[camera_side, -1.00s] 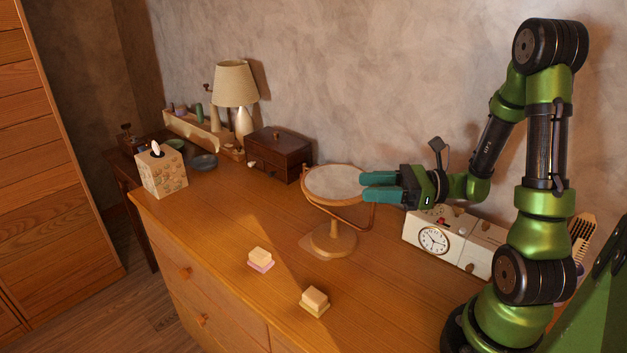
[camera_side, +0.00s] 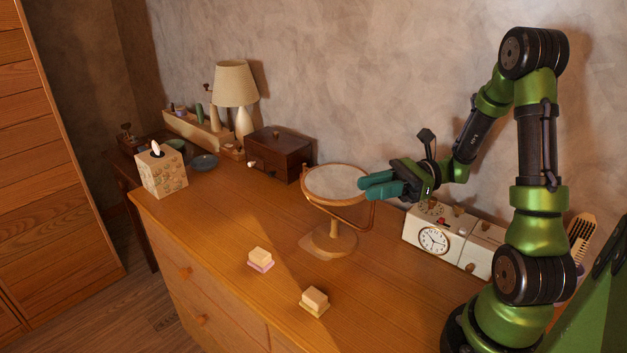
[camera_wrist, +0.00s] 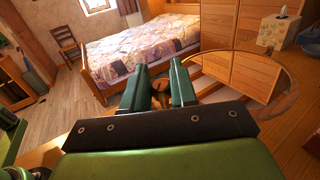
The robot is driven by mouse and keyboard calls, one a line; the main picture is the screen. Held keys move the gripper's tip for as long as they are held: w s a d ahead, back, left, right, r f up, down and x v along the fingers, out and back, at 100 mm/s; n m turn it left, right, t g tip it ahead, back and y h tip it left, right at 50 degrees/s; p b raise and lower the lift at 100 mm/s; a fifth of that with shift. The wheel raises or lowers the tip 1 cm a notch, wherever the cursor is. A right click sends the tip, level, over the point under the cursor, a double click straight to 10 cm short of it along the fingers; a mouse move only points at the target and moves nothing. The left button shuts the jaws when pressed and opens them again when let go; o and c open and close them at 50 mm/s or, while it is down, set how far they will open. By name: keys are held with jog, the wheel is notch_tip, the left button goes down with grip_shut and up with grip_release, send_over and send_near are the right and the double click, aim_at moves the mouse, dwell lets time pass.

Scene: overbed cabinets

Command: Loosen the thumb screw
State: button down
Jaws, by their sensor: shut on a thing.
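The round mirror (camera_side: 333,184) stands upright on its wooden base (camera_side: 328,242) on the dresser, its glass tipped to face mostly upward. Its curved wooden arm and round rim (camera_wrist: 290,100) also show in the wrist view. The thumb screw (camera_wrist: 160,95) is a small brown wooden knob at the mirror's side pivot, between my fingers in the wrist view. My gripper (camera_side: 362,189), with two green fingers, is shut on it at the mirror's right edge; it also shows in the wrist view (camera_wrist: 159,80). The fingers hide the screw in the side view.
Two soap-like blocks (camera_side: 261,257) (camera_side: 314,299) lie in front of the mirror. A dark wooden box (camera_side: 280,153), a lamp (camera_side: 235,85) and a tissue box (camera_side: 161,172) stand farther left.

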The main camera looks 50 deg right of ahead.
jog(key=c, duration=1)
grip_release()
jog(key=shift+s+d, duration=0.15)
jog(key=shift+d, duration=0.25)
jog(key=r, duration=0.2)
jog(key=d+r, duration=0.1)
jog(key=r, duration=0.1)
jog(key=s+r, duration=0.1)
jog(key=r, duration=0.2)
jog(key=shift+d, duration=0.4)
